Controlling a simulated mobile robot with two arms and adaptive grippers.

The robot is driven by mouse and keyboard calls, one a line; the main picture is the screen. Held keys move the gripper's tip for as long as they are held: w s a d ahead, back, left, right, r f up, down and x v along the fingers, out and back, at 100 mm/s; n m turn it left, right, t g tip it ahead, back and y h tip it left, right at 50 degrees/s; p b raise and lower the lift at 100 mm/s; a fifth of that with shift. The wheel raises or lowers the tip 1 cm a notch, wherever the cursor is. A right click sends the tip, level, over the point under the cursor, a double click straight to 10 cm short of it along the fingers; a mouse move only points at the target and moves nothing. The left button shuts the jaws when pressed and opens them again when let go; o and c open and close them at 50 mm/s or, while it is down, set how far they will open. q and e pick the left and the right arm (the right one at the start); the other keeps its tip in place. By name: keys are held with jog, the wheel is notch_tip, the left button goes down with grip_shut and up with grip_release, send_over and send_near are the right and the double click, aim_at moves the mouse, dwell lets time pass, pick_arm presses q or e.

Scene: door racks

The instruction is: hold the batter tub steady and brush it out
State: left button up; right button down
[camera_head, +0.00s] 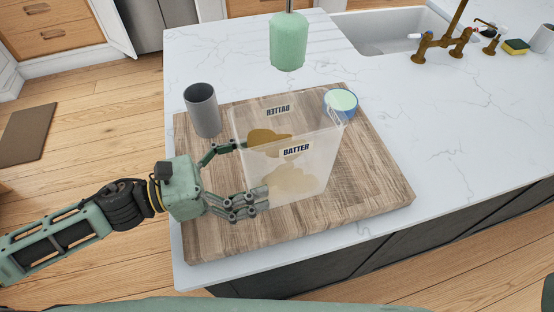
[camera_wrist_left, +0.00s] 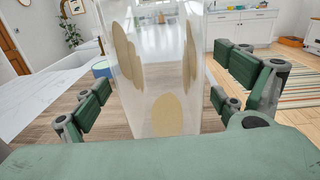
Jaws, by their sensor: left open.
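The batter tub (camera_head: 318,175) is a clear, square container labelled BATTER, upright on a wooden board. Tan batter patches cling to its walls and lower part; it also fills the middle of the left wrist view (camera_wrist_left: 150,60). My left gripper (camera_head: 252,170) is open at the tub's left side, one finger by the far side and the other by the near face. In the left wrist view the tub stands between the spread fingers (camera_wrist_left: 162,95); I cannot tell whether they touch it. My right gripper is not in view. No brush is clearly recognisable.
A grey cup (camera_head: 202,112) and a blue round container with a pale green top (camera_head: 341,101) stand on the wooden board (camera_head: 375,195). A green cylinder on a thin rod (camera_head: 288,42) shows above the board. Sink (camera_head: 385,30) and sponge (camera_head: 516,46) lie farther right.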

pick_arm(q)
jog(key=shift+x, duration=2.65)
jog(key=shift+c, duration=0.2)
jog(key=c, duration=1.3)
